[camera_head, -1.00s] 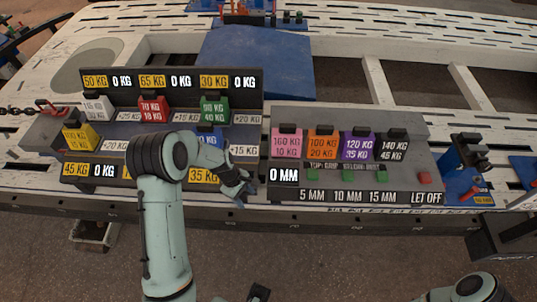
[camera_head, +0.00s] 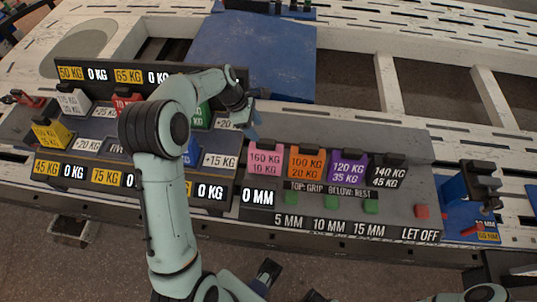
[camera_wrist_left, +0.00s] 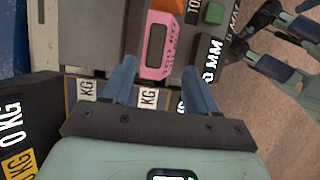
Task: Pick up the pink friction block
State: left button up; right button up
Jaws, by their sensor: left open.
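The pink friction block (camera_head: 264,160), marked 160 KG and 10 KG with a black top piece, stands at the left end of the row on the right-hand grey panel. My left gripper (camera_head: 250,122) is just behind and above it, pointing down, with its blue fingers apart. In the left wrist view the pink block (camera_wrist_left: 157,48) lies ahead of the open gripper (camera_wrist_left: 158,84), roughly centred between its fingers. I see no contact, and nothing is between the fingers. Dark parts low in the head view may belong to my right gripper, but its jaws are unclear.
Orange (camera_head: 306,163), purple (camera_head: 347,166) and black (camera_head: 386,172) blocks stand right of the pink one. Green pads and a red pad (camera_head: 421,211) lie in front. A left panel (camera_head: 120,182) holds more coloured blocks, partly behind my arm. A blue plate (camera_head: 255,55) lies behind.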

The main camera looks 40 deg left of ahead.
aim_at(265, 141)
pick_arm(q)
jog(key=x, duration=0.4)
jog(key=shift+d+f, duration=0.1)
jog(key=shift+f, duration=0.15)
jog(key=x, duration=0.2)
jog(key=b+x, duration=0.1)
jog(key=x, duration=0.2)
jog(key=shift+w+f, duration=0.3)
jog(key=shift+f, duration=0.05)
jog(key=shift+r, duration=0.1)
grip_shut()
